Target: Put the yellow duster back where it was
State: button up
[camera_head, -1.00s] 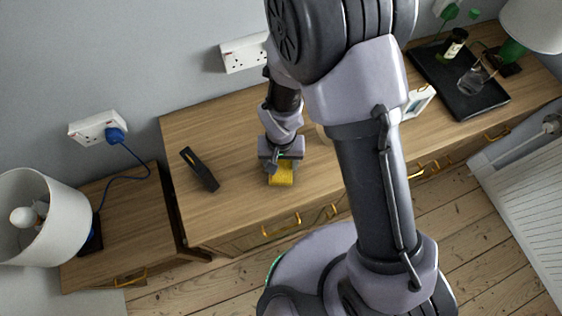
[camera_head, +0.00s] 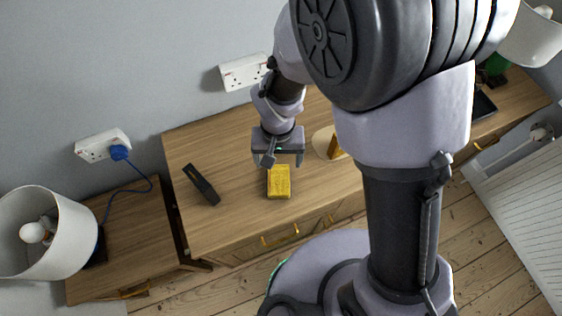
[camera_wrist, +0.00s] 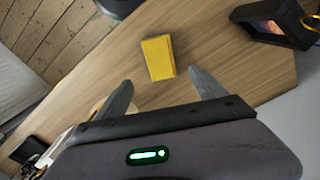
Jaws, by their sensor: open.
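The yellow duster (camera_head: 279,182) lies flat on the wooden dresser top, near its front edge. It also shows in the wrist view (camera_wrist: 158,58), beyond the fingertips and roughly between their lines. My gripper (camera_head: 282,162) is just behind the duster in the head view, above the dresser top. In the wrist view my gripper (camera_wrist: 160,85) has its two fingers wide apart, with nothing between them. The duster is clear of the fingers.
A round pale item (camera_head: 325,143) stands to the right, partly hidden by my arm. A black tray (camera_head: 483,104) is farther right. A lamp (camera_head: 45,232) stands on the left cabinet.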

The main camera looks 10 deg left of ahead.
jog(key=w+d+r+m+t, duration=0.15)
jog(key=d+r, duration=0.25)
jog(key=r, duration=0.5)
jog(key=s+d+r+m+t, duration=0.1)
jog(key=s+d+r, duration=0.2)
jog(key=d+r, duration=0.1)
jog(key=s+d+r+m+t+y, duration=0.1)
jog(key=s+d+r+m+t, duration=0.1)
jog(key=d+r, duration=0.2)
jog(key=s+d+r+m+t+y, duration=0.1)
jog(key=s+d+r, duration=0.2)
jog(key=r, duration=0.6)
jog(key=shift+s+d+m, duration=0.3)
jog(key=shift+d+m, duration=0.05)
jog(key=shift+d, duration=0.3)
notch_tip(320, 180, down, 8)
jog(key=b, duration=0.7)
jog(key=shift+r+b, duration=0.2)
jog(key=shift+b, duration=0.1)
